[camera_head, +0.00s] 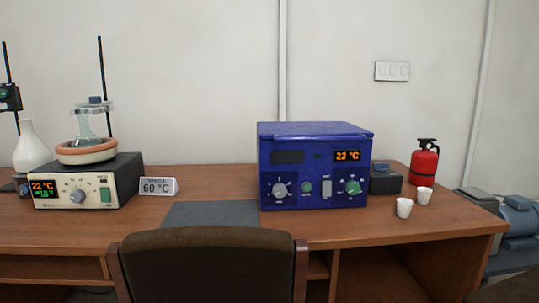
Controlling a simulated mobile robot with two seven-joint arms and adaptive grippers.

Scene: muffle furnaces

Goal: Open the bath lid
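A blue box-shaped bath (314,168) stands on the wooden desk, right of the middle of the head view. Its front has knobs, a switch and an orange display reading 22 °C. Its flat blue lid (313,130) lies closed on top, with a slightly overhanging edge. The inside of the bath is hidden. Neither of my grippers shows in the head view.
A brown chair (208,262) stands before the desk (420,234). A hotplate (90,185) with glassware and a 60 °C sign (158,187) are at left. A grey mat (212,213) lies left of the bath. White cups (404,208) and a red extinguisher (425,163) stand at right.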

